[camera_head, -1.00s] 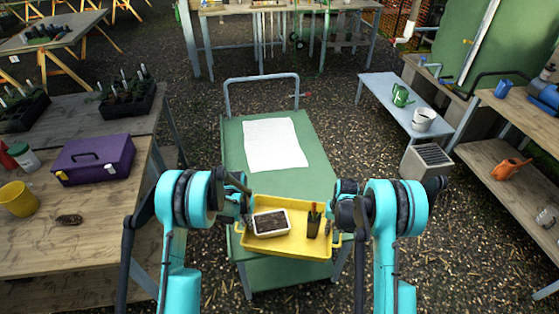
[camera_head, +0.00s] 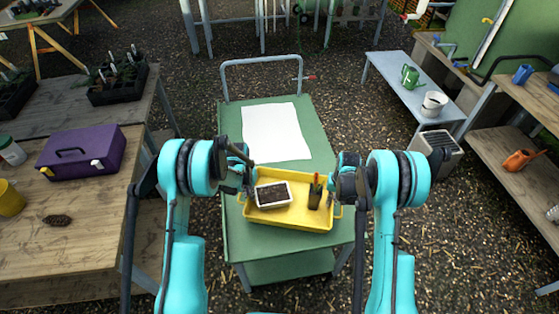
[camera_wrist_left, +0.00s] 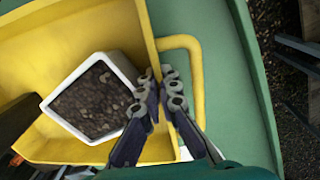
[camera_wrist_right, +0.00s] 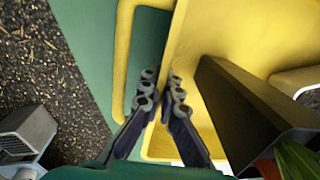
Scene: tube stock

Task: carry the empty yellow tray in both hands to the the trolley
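The yellow tray (camera_head: 290,223) is over the near end of the green trolley (camera_head: 240,240), below a white sheet (camera_head: 275,132). I cannot tell whether it touches the trolley top. The tray is not empty: it holds a white container of soil (camera_head: 273,194) and a dark pot (camera_head: 315,196) with something red and green in it. My left gripper (camera_wrist_left: 164,78) is shut on the tray's left wall, beside its yellow handle loop (camera_wrist_left: 190,60). My right gripper (camera_wrist_right: 165,82) is shut on the right wall, beside the other handle (camera_wrist_right: 122,60).
At right, a low grey bench (camera_head: 400,85) holds a green watering can (camera_head: 410,76) and a white bucket (camera_head: 434,103). The trolley's push handle (camera_head: 262,60) stands at its far end.

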